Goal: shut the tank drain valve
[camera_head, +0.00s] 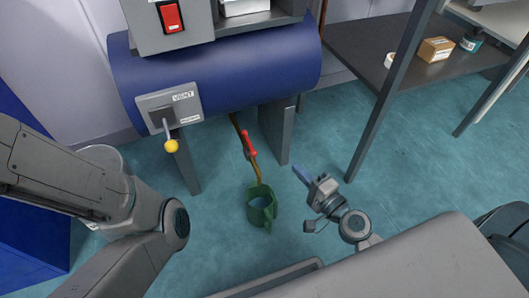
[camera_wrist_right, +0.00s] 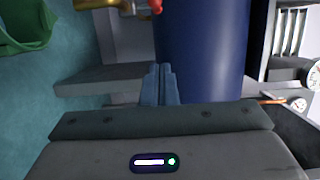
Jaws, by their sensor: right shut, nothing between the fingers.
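The drain valve has a red handle (camera_head: 249,145) on a thin brass pipe (camera_head: 258,172) under the blue tank (camera_head: 225,75). The handle appears to lie roughly along the pipe. My right gripper (camera_head: 297,171) is shut and empty, to the right of the valve and below it in the picture, apart from it. In the right wrist view its closed fingertips (camera_wrist_right: 160,70) point toward the tank (camera_wrist_right: 205,45). Part of the red handle (camera_wrist_right: 155,6) and brass fitting (camera_wrist_right: 95,3) show at the top edge. My left gripper is out of view.
A green jug (camera_head: 262,208) stands on the floor under the pipe. Grey tank legs (camera_head: 276,135) stand beside the pipe. A vent panel with a yellow-knobbed lever (camera_head: 171,145) is on the tank's left. A dark shelf (camera_head: 365,50) is at right. A clear container (camera_head: 103,158) is partly behind my left arm.

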